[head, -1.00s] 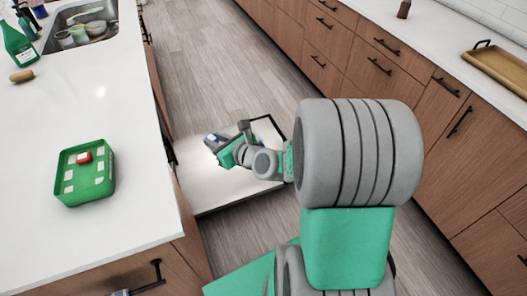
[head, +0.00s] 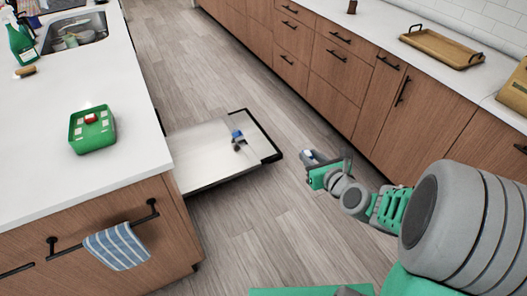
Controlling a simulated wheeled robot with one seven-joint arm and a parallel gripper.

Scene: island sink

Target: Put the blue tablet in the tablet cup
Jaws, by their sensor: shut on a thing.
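My gripper (head: 322,161) is in the air over the floor, to the right of the lowered appliance door and apart from it. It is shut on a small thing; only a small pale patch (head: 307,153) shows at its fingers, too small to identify. On the inner face of the door (head: 200,152) is a small blue thing (head: 237,134) with a dark grey piece (head: 239,147) just below it. I cannot tell which of these is the blue tablet or the tablet cup. A green open box (head: 92,141) on the island holds small white pieces and a red piece (head: 91,118).
The white island counter (head: 70,90) is at the left, with a sink (head: 75,32), a green bottle (head: 22,45) and a brush (head: 25,71). A striped towel (head: 117,246) hangs on the island's end. Wooden cabinets line the right. The floor between is clear.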

